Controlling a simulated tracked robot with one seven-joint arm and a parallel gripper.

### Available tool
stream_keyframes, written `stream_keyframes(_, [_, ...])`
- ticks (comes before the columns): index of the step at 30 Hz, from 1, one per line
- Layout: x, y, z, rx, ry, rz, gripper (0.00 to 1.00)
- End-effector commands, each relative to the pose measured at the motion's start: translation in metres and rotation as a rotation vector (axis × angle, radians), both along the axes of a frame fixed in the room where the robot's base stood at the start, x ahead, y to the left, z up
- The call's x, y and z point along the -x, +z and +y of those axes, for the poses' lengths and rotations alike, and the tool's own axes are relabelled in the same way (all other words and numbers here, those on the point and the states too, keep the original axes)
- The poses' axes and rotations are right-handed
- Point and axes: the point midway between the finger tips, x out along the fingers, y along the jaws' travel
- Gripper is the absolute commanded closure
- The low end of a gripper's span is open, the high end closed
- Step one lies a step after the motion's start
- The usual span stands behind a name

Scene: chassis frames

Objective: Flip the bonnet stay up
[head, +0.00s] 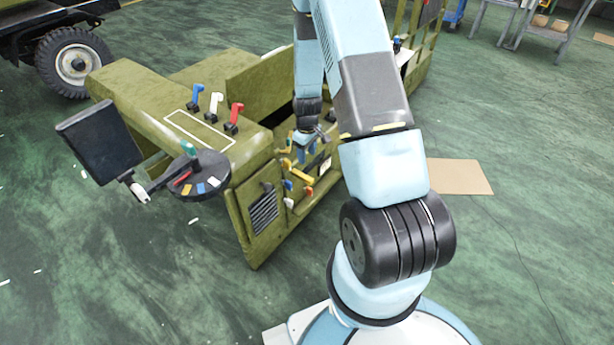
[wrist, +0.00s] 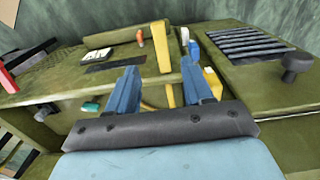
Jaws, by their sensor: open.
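My gripper (wrist: 159,68) is open in the wrist view, its two blue fingers apart. A yellow upright lever (wrist: 162,50) shows between the fingertips; I cannot tell whether either finger touches it. A yellow piece (wrist: 213,82) is by the right finger. In the head view my gripper (head: 304,142) is small and partly hidden at the olive chassis (head: 258,235), near a yellow lever (head: 298,172) and several small coloured handles. Which of these parts is the bonnet stay is not clear from the pictures.
Blue, white and red levers (head: 234,113) stand on the chassis top. A round dark tray (head: 200,176) and a black screen (head: 100,141) jut out on the left. A dark knob (wrist: 297,62) and a slatted grille (wrist: 248,42) lie right of my gripper. Open floor lies in front.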

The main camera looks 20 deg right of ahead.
Motion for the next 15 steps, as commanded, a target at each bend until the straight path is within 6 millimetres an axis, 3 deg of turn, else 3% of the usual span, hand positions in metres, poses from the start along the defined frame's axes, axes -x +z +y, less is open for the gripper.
stream_keyframes(15, [0.001,-0.077,0.0,-0.001,-0.003,0.003,0.49])
